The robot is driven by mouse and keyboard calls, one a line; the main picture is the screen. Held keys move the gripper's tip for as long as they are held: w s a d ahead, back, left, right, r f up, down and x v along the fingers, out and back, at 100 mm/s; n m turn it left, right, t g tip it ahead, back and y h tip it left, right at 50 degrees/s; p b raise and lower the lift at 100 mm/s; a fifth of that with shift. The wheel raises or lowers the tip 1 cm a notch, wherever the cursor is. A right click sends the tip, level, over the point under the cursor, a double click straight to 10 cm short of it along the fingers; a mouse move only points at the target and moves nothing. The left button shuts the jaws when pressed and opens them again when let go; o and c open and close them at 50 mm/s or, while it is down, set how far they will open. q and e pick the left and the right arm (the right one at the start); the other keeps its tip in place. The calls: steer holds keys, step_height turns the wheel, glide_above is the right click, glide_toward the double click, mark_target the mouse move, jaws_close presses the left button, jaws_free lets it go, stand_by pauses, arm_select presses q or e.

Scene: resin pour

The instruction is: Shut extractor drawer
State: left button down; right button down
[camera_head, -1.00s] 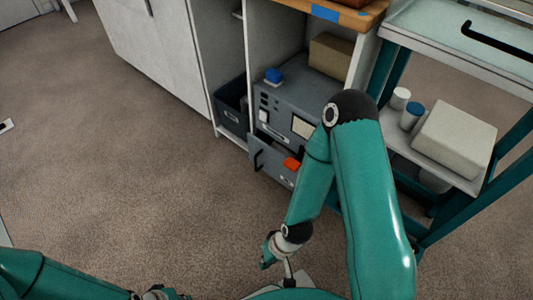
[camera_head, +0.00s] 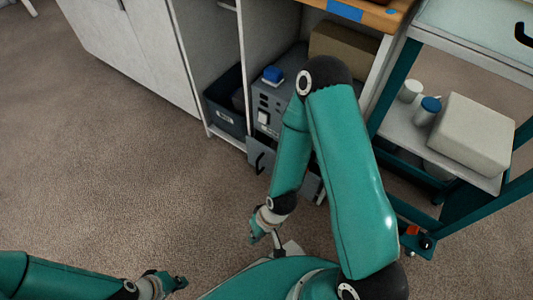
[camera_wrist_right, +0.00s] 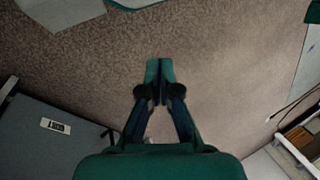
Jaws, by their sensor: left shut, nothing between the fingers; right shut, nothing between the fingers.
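The extractor (camera_head: 268,112) is a grey box in the lower cabinet bay with a blue item on top. Its drawer (camera_head: 255,150) stands pulled out below, a black handle on its front; my right arm hides its middle. My right gripper (camera_head: 252,238) is low, in front of the drawer and apart from it. In the right wrist view it is shut and empty (camera_wrist_right: 160,72). A grey panel (camera_wrist_right: 50,150) with a white label and a black handle-like part lies left there, perhaps the drawer front. My left gripper (camera_head: 180,283) is shut and empty at the lower left, far from the drawer.
A dark labelled bin (camera_head: 226,118) sits left of the extractor. A teal-framed trolley (camera_head: 398,75) with jars and a pale box (camera_head: 470,133) stands right. Carpet (camera_head: 130,180) is clear at left.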

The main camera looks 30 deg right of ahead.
steer(key=s+a+r+n+g+p, duration=0.1)
steer(key=s+a+n+g+p, duration=0.25)
steer(key=n, duration=0.45)
steer(key=w+d+r+n+t+h+p, duration=0.15)
steer(key=w+d+n+h+p, duration=0.25)
steer(key=w+d+n+h, duration=0.75)
steer(key=w+r+n+t+h+p, duration=0.1)
steer(key=w+r+n+t+h, duration=0.15)
steer(key=w+n+t, duration=0.4)
steer(key=w+d+f+b, duration=0.1)
steer(key=w+d+f, duration=0.2)
steer(key=d, duration=0.2)
steer(key=w+d+f+m+g+y+b, duration=0.1)
steer(key=w+d+f, duration=0.1)
steer(key=d, duration=0.4)
steer(key=shift+w+f+m, duration=0.3)
steer(key=shift+w+f, duration=0.1)
steer(key=shift+w, duration=0.15)
